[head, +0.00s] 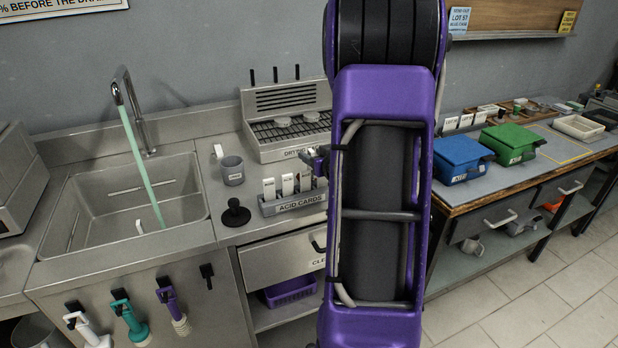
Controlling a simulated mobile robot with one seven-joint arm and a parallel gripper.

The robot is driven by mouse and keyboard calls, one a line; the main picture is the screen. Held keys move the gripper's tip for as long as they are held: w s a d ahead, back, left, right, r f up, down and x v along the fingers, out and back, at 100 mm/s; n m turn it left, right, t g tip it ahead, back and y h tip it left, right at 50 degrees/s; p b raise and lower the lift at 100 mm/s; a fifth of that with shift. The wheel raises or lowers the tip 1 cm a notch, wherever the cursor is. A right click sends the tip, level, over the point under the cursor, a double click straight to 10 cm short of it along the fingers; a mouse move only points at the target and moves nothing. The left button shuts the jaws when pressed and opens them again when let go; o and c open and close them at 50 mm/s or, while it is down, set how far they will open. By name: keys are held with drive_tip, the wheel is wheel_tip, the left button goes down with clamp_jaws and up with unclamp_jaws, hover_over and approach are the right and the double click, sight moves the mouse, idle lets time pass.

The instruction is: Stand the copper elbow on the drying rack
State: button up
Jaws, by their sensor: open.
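The drying rack (290,143) is a steel unit with a slotted top, labelled "DRYING", at the back of the counter. Two pale round pieces (296,119) sit on its top. My arm covers its right end. A small part of my gripper (317,158) shows at the left edge of my arm, in front of the rack and above the acid cards. It is open; most of it is hidden. I cannot make out the copper elbow in this view; my large purple arm hides the middle of the scene.
An "ACID CARDS" holder (294,204), a grey mug (232,170) and a black knobbed tool (235,212) stand on the counter. A sink (135,205) with a running tap is left. Blue (461,158) and green (510,144) lidded boxes stand on the right bench.

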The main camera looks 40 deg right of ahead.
drive_tip(key=shift+x, duration=0.8)
drive_tip(key=shift+a, duration=0.1)
clamp_jaws()
idle(0.7)
